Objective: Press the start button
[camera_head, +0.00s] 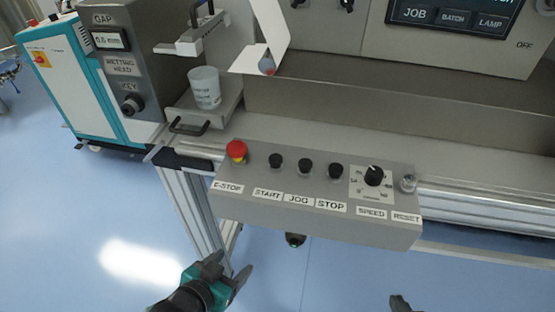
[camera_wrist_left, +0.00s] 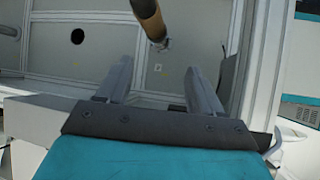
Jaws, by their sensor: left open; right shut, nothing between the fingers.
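The start button (camera_head: 276,160) is a black round knob on the grey sloped control panel (camera_head: 240,205), above the label START. A red e-stop (camera_head: 236,151) is to its left, and the black jog button (camera_head: 305,166) and stop button (camera_head: 335,171) are to its right. My left gripper (camera_head: 228,270) is open and empty, below and left of the panel in the head view, apart from it. Its two fingers also show spread in the left wrist view (camera_wrist_left: 158,68). The tip of my right gripper (camera_head: 400,303) just shows at the bottom edge, shut and mostly out of frame.
A speed dial (camera_head: 373,176) and reset button (camera_head: 408,183) sit at the panel's right end. A white cup (camera_head: 204,88) stands on a ledge behind the panel. A metal frame leg (camera_head: 190,205) stands below the panel's left end. Blue floor (camera_head: 60,230) is open at left.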

